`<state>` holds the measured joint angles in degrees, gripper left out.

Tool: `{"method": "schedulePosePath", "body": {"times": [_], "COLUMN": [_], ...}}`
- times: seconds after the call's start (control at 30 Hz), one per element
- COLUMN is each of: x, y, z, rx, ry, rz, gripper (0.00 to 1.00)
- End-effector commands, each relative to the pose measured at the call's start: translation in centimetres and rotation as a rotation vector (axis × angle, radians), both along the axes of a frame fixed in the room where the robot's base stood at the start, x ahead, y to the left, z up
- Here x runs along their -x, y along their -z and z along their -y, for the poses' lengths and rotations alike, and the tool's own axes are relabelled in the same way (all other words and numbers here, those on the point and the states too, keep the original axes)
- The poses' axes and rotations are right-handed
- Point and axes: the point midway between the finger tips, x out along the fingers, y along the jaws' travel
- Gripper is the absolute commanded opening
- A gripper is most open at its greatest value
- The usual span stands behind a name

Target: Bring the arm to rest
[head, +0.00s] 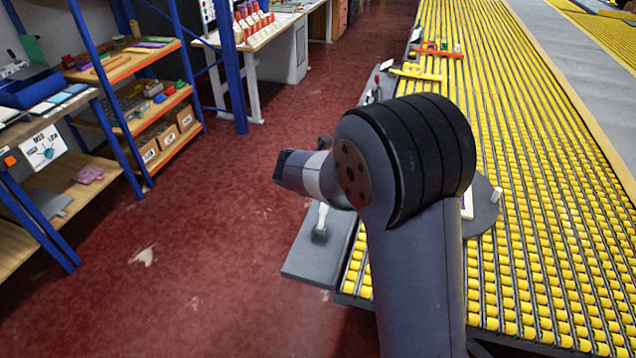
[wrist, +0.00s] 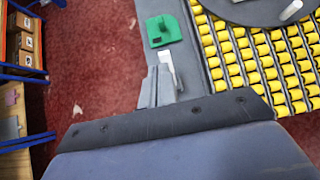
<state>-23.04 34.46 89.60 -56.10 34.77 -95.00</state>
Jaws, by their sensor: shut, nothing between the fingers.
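My arm (head: 415,250) rises from the bottom of the head view and bends at a large black-ringed joint (head: 430,150). Its end points left, over the edge of the roller bed. The fingers cannot be made out clearly in the head view. In the wrist view, my gripper (wrist: 158,88) shows its grey fingers close together with nothing between them. They hang above the side of a grey plate, near a green block (wrist: 163,30) and a small white piece (wrist: 167,66). I cannot tell how far below the fingers these lie.
A yellow roller bed (head: 540,200) fills the right side, with a dark round disc (head: 484,210) on it. A grey side plate (head: 303,262) juts from its edge. Blue-posted shelves (head: 130,70) stand at the left. The red floor (head: 190,240) between is clear.

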Motion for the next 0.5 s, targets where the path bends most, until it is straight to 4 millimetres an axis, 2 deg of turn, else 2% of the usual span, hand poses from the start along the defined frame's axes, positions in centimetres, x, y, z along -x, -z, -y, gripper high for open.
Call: {"method": "schedulePosePath", "body": {"times": [0.33, 0.5], "x": [0.0, -0.3], "y": [0.2, 1.9], "z": [0.0, 0.1], "rx": [0.0, 0.001], "ry": [0.0, -0.001], "rz": [0.0, -0.003], "gripper": [0.0, 0.0]}}
